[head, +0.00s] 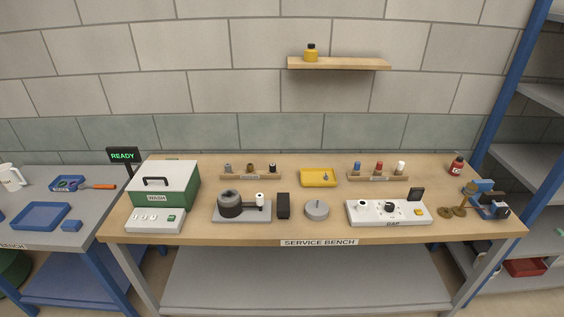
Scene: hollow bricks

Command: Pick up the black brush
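No gripper of mine is in view. No object is clearly recognisable as a brush. On the wooden service bench (200,235), a small wooden rack (240,177) at the back holds three little upright pieces: a grey one (228,168), a brown one (250,168) and a dark, blackish one (272,168). The dark one may be the black brush, but it is too small to tell. A plain black upright block (283,206) stands nearer the front, right of a grey plate (245,217) carrying a dark round part (231,204).
A green WASH box (178,187) stands left. A red bottle (456,166) is at right. Bare wood shows between them.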

